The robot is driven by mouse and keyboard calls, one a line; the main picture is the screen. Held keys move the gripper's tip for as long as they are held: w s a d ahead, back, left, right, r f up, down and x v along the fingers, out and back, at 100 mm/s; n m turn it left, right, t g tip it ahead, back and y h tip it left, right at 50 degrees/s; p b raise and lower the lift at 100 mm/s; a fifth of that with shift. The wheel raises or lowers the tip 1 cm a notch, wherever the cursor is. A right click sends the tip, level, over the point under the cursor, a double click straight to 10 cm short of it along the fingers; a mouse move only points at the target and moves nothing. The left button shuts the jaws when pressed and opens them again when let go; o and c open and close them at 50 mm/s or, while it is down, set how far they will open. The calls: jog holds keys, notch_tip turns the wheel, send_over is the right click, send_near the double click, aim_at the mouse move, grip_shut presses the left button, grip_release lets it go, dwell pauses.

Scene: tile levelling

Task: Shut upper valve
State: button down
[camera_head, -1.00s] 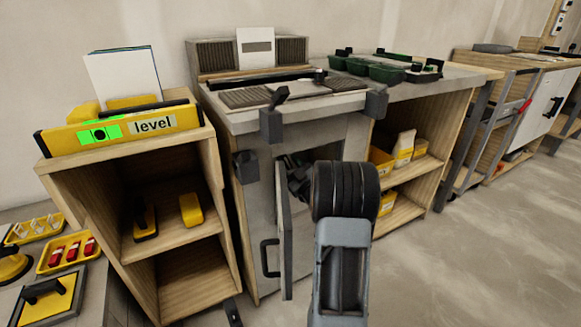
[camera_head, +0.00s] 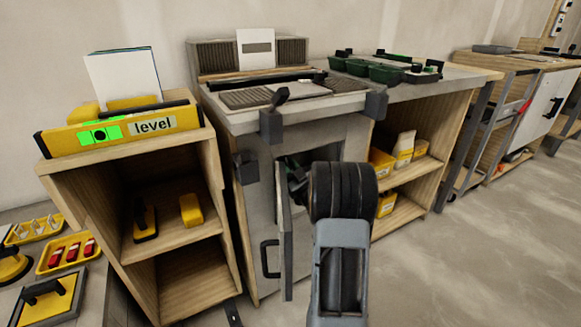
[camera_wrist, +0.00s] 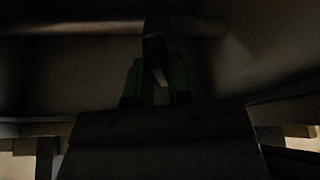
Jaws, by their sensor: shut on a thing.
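In the wrist view, a pale pipe (camera_wrist: 70,28) runs across the top of a dark cabinet interior. A dark valve handle (camera_wrist: 156,48) hangs down from it at the middle. My gripper (camera_wrist: 157,76), with green fingers, is shut on the lower end of this handle. The picture is too dark to show how far the valve is turned, or whether another valve lies below. In the head view, my arm reaches into the grey cabinet (camera_head: 340,137) past its open door (camera_head: 285,245). My forearm hides most of the interior there.
The cabinet door stands open just left of my arm. A wooden shelf unit (camera_head: 225,190) with a yellow level (camera_head: 120,130) on top stands to the left. Open shelves with yellow boxes (camera_head: 382,163) lie to the right. The floor at right is clear.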

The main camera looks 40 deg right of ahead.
jog(key=c, duration=1)
grip_release()
jog(key=shift+c, duration=0.2)
jog(key=shift+s, duration=0.1)
jog(key=p+v, duration=0.2)
jog(key=v, duration=1.1)
jog(key=shift+s+p, duration=0.35)
jog(key=shift+f, duration=0.1)
